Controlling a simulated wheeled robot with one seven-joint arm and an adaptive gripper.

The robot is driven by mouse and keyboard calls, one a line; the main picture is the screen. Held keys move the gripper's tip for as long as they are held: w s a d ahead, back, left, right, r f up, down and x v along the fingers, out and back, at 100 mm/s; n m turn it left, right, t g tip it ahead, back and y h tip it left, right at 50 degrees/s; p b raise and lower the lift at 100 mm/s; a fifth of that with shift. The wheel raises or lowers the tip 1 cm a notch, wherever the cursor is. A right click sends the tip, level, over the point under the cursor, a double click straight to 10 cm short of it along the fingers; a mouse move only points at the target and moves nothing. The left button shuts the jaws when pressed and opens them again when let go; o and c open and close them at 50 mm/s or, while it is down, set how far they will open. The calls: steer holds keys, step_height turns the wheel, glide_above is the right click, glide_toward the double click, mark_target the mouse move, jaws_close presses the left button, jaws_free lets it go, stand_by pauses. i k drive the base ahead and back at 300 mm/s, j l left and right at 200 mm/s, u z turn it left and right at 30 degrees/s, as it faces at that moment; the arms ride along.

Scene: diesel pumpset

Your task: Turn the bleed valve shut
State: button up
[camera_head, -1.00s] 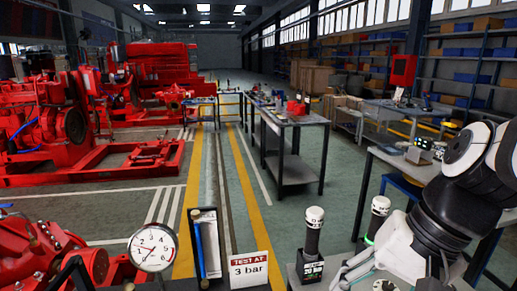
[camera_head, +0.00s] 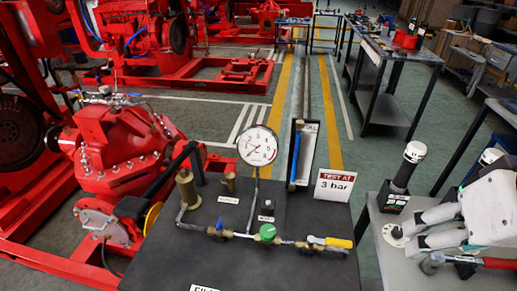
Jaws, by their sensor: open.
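A brass pipe run (camera_head: 250,237) lies along the dark bench top. It carries a small blue handle (camera_head: 220,225), a round green knob (camera_head: 267,232) and a yellow lever (camera_head: 337,242) at its right end. The labels are too small to read, so I cannot tell which is the bleed valve. A white-faced pressure gauge (camera_head: 258,146) stands upright behind the pipe. My gripper (camera_head: 406,232) is open at the right, its fingers pointing left over the grey side table. It is apart from the pipe fittings, to the right of the yellow lever.
A "TEST AT 3 bar" sign (camera_head: 334,186) and a tray with a blue tube (camera_head: 300,153) stand at the bench's back. A black white-topped cylinder (camera_head: 405,168) stands behind my gripper. A red-handled tool (camera_head: 470,262) lies below it. A red pump (camera_head: 125,150) is at left.

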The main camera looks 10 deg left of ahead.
mark_target(267, 232)
steer(key=u, duration=0.75)
steer(key=k+l+u, duration=0.1)
steer(key=l, duration=0.15)
steer(key=k+l+u, duration=0.1)
steer(key=j+z, duration=0.5)
steer(key=j, duration=0.4)
